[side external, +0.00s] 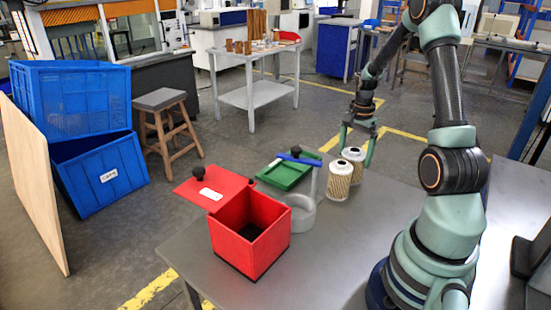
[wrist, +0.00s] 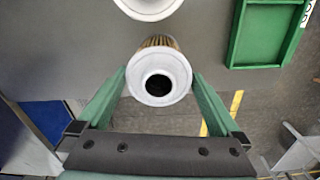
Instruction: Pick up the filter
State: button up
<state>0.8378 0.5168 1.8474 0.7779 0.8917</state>
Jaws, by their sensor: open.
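Two filters with white end caps and tan pleated sides stand upright on the grey table. The nearer filter (side external: 339,182) is left of and in front of the farther filter (side external: 354,162) in the side view. My gripper (side external: 357,147) is open at the farther filter, its green fingers pointing down. In the wrist view, one filter (wrist: 160,72) shows its dark round opening between the two spread fingertips (wrist: 158,84). I cannot tell whether either finger touches it. The other filter (wrist: 148,6) is cut off at the top edge.
An open red box (side external: 250,235) stands at the table's front, with a red lid (side external: 215,190) with a black knob beside it. A green tray (side external: 287,175) lies behind.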

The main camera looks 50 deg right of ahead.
jog(key=shift+a+f, duration=0.2)
jog(key=shift+f, duration=2.75)
jog(key=shift+c, duration=0.3)
jog(key=c, duration=1)
